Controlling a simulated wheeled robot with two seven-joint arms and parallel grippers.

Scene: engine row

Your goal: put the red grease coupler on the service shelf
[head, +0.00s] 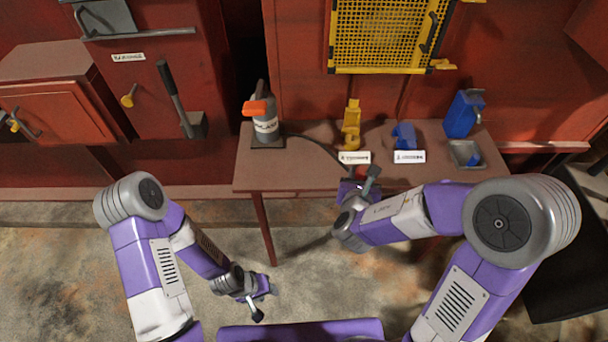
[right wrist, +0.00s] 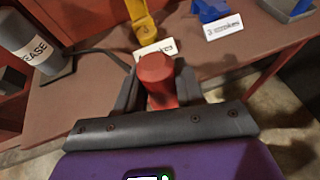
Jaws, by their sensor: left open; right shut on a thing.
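The red grease coupler (right wrist: 158,82) is in my right gripper, its rounded top showing between the two dark fingers in the right wrist view. My right gripper (head: 366,182) is shut on it at the front edge of the brown shelf (head: 290,170), which I take for the service shelf. In the head view the coupler is mostly hidden by the gripper. I cannot tell whether it touches the shelf.
A grey grease canister (head: 265,125) with an orange top stands at the shelf's left, its dark hose running right. A yellow holder (head: 351,125), blue holder (head: 404,135), white labels (head: 354,157), blue can (head: 463,114) and grey tray (head: 465,152) occupy the rest. The shelf's front left is bare.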

